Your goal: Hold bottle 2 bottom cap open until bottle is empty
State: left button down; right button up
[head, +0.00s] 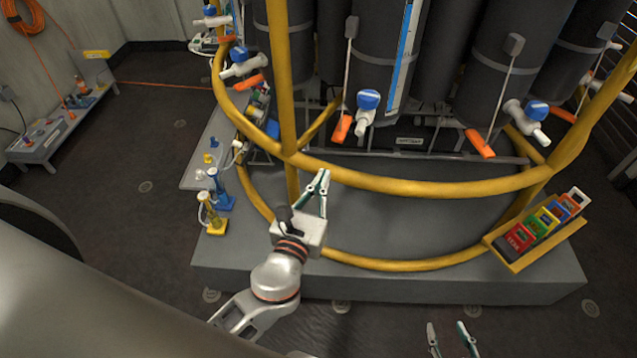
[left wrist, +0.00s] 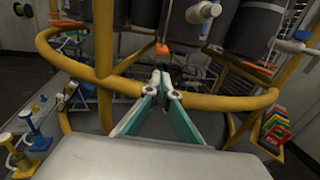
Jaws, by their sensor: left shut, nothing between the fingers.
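Several large dark grey bottles stand on the rosette; a front one (head: 372,60) carries a blue-and-white valve (head: 368,102) and an orange-ended lever (head: 342,128). I cannot tell which one is bottle 2, and no open bottom cap can be made out. My left gripper (head: 322,177) is shut and empty, in front of the yellow rail and below the bottles. In the left wrist view its fingertips (left wrist: 165,82) meet just in front of the rail. My right gripper (head: 447,327) shows only its fingertips at the bottom edge; they are apart with nothing visible between them.
The yellow rail (head: 420,187) curves between my left gripper and the bottles. Blue and yellow pumps (head: 222,190) stand at left on the platform (head: 430,287). A yellow tray (head: 520,262) with coloured items sits at right.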

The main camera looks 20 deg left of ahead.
aim_at(337, 139)
pick_arm(q)
jog(key=shift+w+a+p, duration=0.1)
jog(key=shift+w+p, duration=0.25)
jog(key=shift+w, duration=5)
jog(key=shift+r, duration=0.1)
jog(key=shift+w+r+p, duration=0.2)
jog(key=shift+r+p, duration=0.65)
jog(key=shift+r, duration=0.15)
jog(key=shift+w+r+p, duration=0.15)
jog(key=shift+r+p, duration=0.65)
jog(key=shift+r, duration=0.15)
